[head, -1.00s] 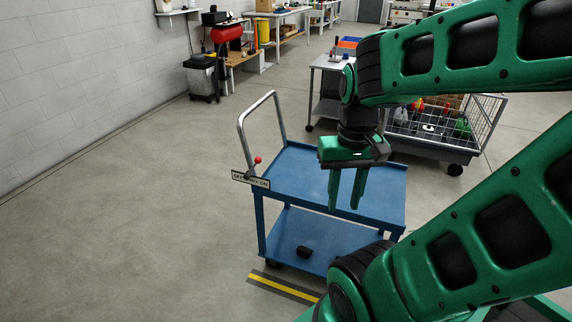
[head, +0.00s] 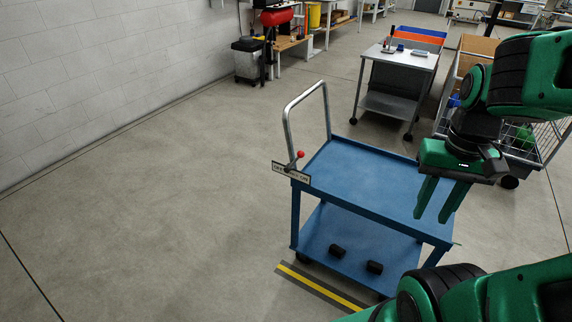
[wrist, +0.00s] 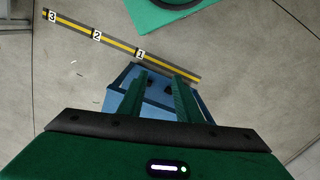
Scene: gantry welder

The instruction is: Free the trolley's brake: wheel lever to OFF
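The blue trolley (head: 362,183) stands right of centre in the head view, with a bent metal push handle (head: 287,118) at its left end. The brake lever (head: 300,154) has a red knob and sits at the foot of the handle, above a small white label plate (head: 291,173). The lever leans to the right, towards the plate's ON end. My green gripper (head: 432,218) is open and empty, fingers pointing down over the trolley's right end, well away from the lever. In the wrist view the trolley (wrist: 118,78) shows beneath my fingers (wrist: 160,77); the lever is not visible there.
Two dark blocks (head: 374,267) lie on the trolley's lower shelf. A yellow-black floor strip (head: 322,287) runs in front. A grey table (head: 400,60) and a wire cart (head: 545,140) stand behind to the right. The floor left of the trolley is clear.

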